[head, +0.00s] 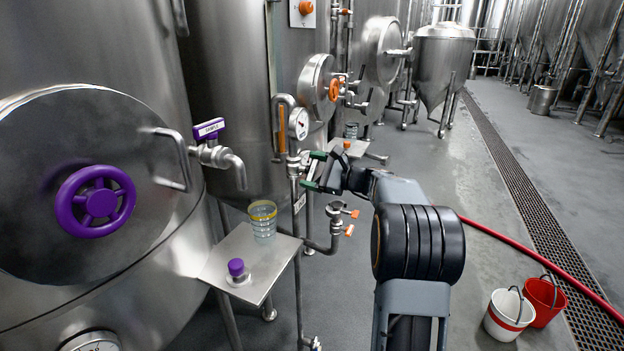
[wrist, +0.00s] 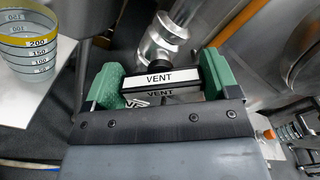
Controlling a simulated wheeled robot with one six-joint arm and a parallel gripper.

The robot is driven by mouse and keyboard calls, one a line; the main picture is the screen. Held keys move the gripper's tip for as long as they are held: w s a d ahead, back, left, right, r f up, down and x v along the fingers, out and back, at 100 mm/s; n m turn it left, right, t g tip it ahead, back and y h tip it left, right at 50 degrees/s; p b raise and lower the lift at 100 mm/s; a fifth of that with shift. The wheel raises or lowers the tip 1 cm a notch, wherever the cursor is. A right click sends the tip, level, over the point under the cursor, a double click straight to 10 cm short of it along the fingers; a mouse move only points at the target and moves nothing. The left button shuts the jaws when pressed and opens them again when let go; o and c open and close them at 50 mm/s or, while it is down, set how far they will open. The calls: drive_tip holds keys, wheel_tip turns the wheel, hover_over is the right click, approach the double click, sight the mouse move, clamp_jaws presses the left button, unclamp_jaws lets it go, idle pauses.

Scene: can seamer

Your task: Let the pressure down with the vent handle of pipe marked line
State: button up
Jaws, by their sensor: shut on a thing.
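The vent handle (wrist: 160,78), a block with a white plate reading VENT, sits between the green fingers of my gripper (wrist: 160,80) in the wrist view. My gripper is shut on it. In the head view my gripper (head: 314,172) is at the upright pipe (head: 296,215), just below a round pressure gauge (head: 299,123), and hides most of the handle. A metal fitting (wrist: 163,45) shows behind the handle in the wrist view. A small white label (head: 299,203) on the pipe is too small to read.
A steel shelf (head: 215,268) left of the pipe bears a measuring beaker (head: 262,220) and a purple-capped item (head: 236,270). A purple-handled sample tap (head: 210,130) juts from the near tank. Orange-handled valves (head: 340,220) sit low beside the pipe. Buckets (head: 508,312) and a red hose (head: 520,250) lie right.

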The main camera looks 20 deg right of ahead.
drive_tip(key=shift+n+b, duration=0.35)
drive_tip(key=shift+n, duration=0.15)
drive_tip(key=o, duration=0.8)
drive_tip(key=v, duration=1.4)
drive_tip(key=shift+p, duration=0.4)
drive_tip(key=shift+c, duration=0.3)
